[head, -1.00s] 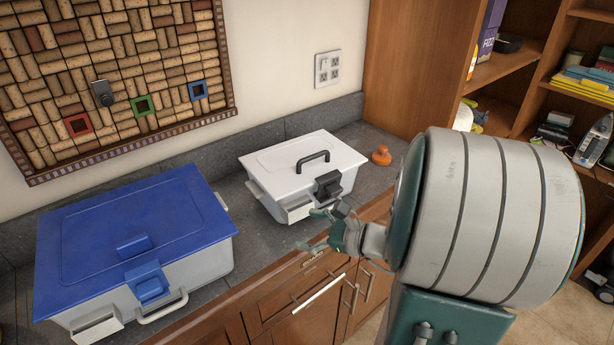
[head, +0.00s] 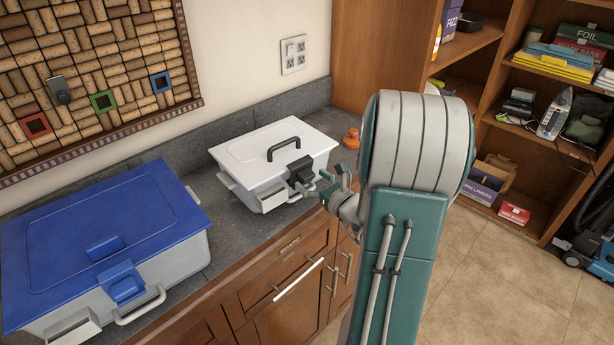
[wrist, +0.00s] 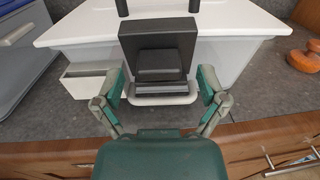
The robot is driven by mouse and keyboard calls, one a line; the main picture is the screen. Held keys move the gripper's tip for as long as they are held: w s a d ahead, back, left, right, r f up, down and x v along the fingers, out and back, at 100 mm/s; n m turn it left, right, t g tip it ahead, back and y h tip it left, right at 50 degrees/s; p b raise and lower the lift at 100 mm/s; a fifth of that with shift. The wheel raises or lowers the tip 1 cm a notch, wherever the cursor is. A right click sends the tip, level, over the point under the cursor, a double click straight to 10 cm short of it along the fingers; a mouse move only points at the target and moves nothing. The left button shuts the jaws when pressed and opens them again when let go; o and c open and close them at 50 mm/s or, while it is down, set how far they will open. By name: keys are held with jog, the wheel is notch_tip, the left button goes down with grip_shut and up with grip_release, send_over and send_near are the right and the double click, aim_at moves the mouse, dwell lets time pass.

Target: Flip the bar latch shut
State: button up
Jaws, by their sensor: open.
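The dark grey latch (head: 300,172) sits at the front of the box (head: 262,190) with the white lid (head: 250,152). In the wrist view the latch (wrist: 158,48) fills the upper middle, with a blocky tab and a pale loop (wrist: 165,100) below it. I cannot tell whether the latch is fastened. My gripper (head: 326,188) is just in front of the latch. In the wrist view my gripper (wrist: 161,82) is open and empty, with one finger on each side of the latch's lower part. Contact with it cannot be made out.
A larger box with a blue lid (head: 100,225) and blue latch (head: 122,283) stands left on the dark counter (head: 205,185). An orange object (head: 352,138) lies right of the white-lidded box. Wooden cabinets (head: 290,265) are below, and shelves (head: 545,90) stand at right.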

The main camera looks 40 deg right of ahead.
jog(key=shift+w, duration=0.85)
jog(key=c, duration=1.2)
jog(key=shift+o, duration=0.2)
jog(key=shift+w+r+g, duration=0.2)
jog(key=shift+g, duration=0.4)
jog(key=shift+w+g, duration=0.2)
jog(key=shift+g, duration=0.5)
jog(key=o, duration=1.2)
jog(key=shift+f, duration=0.1)
jog(key=shift+c, duration=0.2)
